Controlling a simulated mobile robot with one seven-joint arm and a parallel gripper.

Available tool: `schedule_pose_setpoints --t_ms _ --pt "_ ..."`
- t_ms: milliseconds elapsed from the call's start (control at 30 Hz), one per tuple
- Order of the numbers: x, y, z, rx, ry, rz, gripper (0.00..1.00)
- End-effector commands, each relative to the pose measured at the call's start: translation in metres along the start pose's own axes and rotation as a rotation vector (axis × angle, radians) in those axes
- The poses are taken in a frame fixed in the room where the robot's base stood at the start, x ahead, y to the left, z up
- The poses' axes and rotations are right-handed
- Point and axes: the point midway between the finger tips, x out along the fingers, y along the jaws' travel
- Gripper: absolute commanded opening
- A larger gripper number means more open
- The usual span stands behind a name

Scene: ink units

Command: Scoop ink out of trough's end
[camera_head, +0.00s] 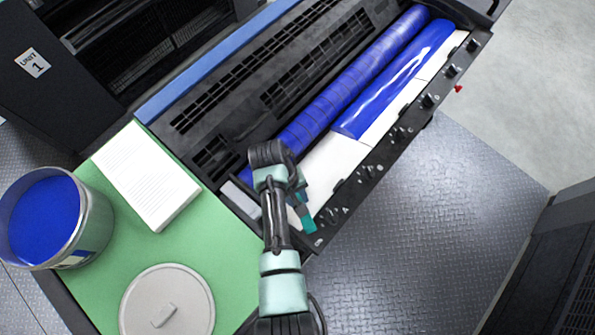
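The ink trough (345,158) runs diagonally from my arm to the upper right, with a white bare floor at its near end. Blue ink (395,80) lies along its middle and far part, beside the long blue roller (345,92). My gripper (301,206) is over the near end of the trough, mostly hidden by my wrist. A teal piece (308,222) sticks out beside it near the trough's edge; it may be a tool handle, but I cannot tell. Whether the fingers are open or shut does not show.
An open can of blue ink (98,222) stands at the left by the green mat (112,268). A stack of white sheets (147,175) and a round grey lid (167,303) lie on the mat. Black knobs (430,100) line the trough's outer rail. The metal floor (440,210) at right is clear.

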Motion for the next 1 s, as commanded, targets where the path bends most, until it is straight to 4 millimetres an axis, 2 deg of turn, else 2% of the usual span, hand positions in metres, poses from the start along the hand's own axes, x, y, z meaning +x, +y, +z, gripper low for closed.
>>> schedule_pose_setpoints --t_ms 600,1000 --pt "-0.069 0.013 0.011 0.0 0.002 0.001 0.0" --pt "-0.074 0.013 0.012 0.0 0.001 0.001 0.0"
